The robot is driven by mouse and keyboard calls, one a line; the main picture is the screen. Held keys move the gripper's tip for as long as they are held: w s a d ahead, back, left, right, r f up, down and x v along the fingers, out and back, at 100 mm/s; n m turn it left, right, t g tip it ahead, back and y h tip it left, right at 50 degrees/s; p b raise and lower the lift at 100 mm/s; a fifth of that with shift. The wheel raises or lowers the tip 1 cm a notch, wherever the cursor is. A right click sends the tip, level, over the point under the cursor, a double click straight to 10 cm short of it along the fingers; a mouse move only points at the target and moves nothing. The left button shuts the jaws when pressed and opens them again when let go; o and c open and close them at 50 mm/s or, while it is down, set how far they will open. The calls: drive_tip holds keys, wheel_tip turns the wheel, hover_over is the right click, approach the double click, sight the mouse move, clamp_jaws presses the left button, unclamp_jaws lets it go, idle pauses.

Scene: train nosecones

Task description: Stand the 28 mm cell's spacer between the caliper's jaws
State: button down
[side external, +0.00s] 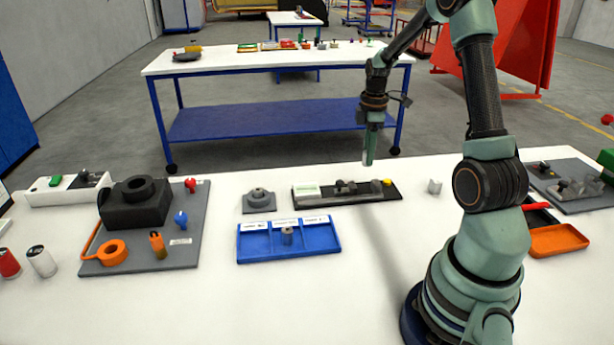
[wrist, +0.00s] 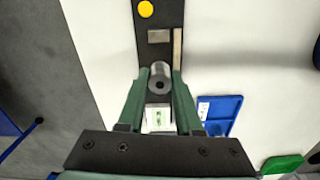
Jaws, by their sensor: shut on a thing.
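A grey cylindrical spacer with a dark bore (wrist: 158,80) sits between the two green fingers of my gripper (wrist: 160,76), which is shut on it; the bore faces the wrist camera. In the side view my gripper (side external: 368,160) hangs above the right part of the caliper's black base (side external: 330,203), and the spacer is hard to make out. The caliper (side external: 347,187) has grey blocks, a yellow knob (side external: 387,183) and a green-and-white label (side external: 306,190). The cell labels are unreadable.
A grey stepped part (side external: 259,201) stands left of the caliper. A grey board (side external: 190,258) with a black block (side external: 135,208) lies farther left. The front table centre is clear.

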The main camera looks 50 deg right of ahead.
wheel_tip(320, 180, down, 8)
drive_tip(key=shift+f, duration=0.15)
idle(0.3)
drive_tip(key=shift+f, duration=0.1)
drive_tip(key=c, duration=0.6)
unclamp_jaws()
